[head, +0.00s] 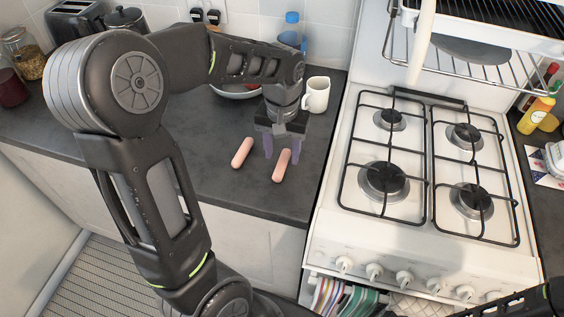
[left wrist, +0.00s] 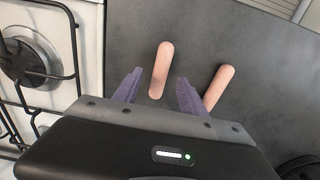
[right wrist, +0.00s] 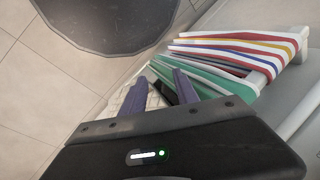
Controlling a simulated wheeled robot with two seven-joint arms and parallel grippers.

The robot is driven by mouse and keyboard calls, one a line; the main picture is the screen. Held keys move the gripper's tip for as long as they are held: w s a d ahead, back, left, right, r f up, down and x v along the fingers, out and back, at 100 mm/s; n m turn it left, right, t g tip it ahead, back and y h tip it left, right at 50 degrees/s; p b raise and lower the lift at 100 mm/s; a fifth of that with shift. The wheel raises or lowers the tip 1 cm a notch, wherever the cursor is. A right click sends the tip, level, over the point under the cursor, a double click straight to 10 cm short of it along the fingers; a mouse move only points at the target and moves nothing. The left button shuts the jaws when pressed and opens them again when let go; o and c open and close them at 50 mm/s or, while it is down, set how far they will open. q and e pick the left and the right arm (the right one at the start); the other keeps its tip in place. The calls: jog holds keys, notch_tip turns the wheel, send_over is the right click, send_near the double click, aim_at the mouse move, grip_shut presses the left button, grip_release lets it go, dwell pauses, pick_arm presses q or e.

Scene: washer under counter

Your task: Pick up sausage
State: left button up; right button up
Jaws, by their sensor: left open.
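Two pink sausages lie on the dark counter. The right-hand sausage (head: 282,166) is below my left gripper (head: 282,152), which points down with its purple fingers apart. In the left wrist view this sausage (left wrist: 161,70) lies in line with the gap between the open fingers, its near end close to the fingertips; nothing is gripped. The other sausage (head: 242,153) lies to the left, and in the left wrist view (left wrist: 218,88) it is outside the fingers, partly hidden by one. My right gripper (right wrist: 160,78) is open and low by the striped towels, away from the sausages.
A white mug (head: 316,94) and a bowl (head: 236,91) stand behind the left gripper. The gas stove (head: 430,160) borders the counter on the right. Striped towels (right wrist: 225,55) hang near my right gripper. The counter in front of the sausages is clear.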

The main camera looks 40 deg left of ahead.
aim_at(282, 162)
pick_arm(q)
jog(key=shift+f, duration=1.55)
grip_shut()
